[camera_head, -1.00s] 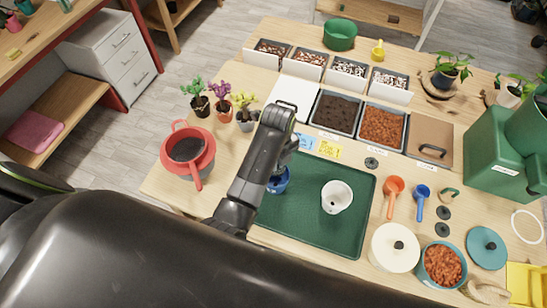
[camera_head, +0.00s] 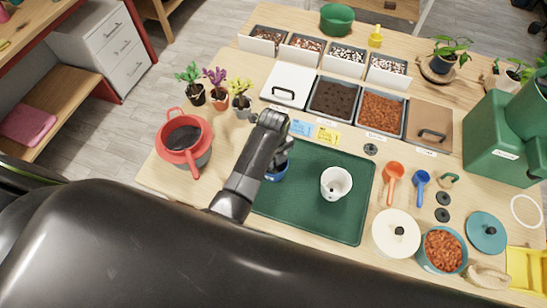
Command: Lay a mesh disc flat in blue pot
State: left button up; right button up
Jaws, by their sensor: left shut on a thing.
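The blue pot (camera_head: 277,173) stands on the green tray (camera_head: 310,215), near its left back part, mostly hidden behind my left arm. My left gripper (camera_head: 285,153) is right above the blue pot, pointing down. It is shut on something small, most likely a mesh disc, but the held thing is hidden. Dark round mesh discs lie on the table: one (camera_head: 371,149) behind the tray, and two more, an upper one (camera_head: 442,198) and a lower one (camera_head: 442,214), to its right. My right gripper is not in view.
A white pot (camera_head: 336,183) stands on the tray to the right. An orange scoop (camera_head: 392,183) and a blue scoop (camera_head: 421,188) lie right of the tray. Soil bins (camera_head: 338,98) line the back. The tray's front is clear.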

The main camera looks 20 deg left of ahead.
pick_arm(q)
jog(key=shift+f+b, duration=0.55)
jog(key=shift+f, duration=0.95)
jog(key=o, duration=0.7)
notch_tip(320, 180, up, 3)
jog(key=p, duration=0.3)
jog(key=shift+r, duration=3.55)
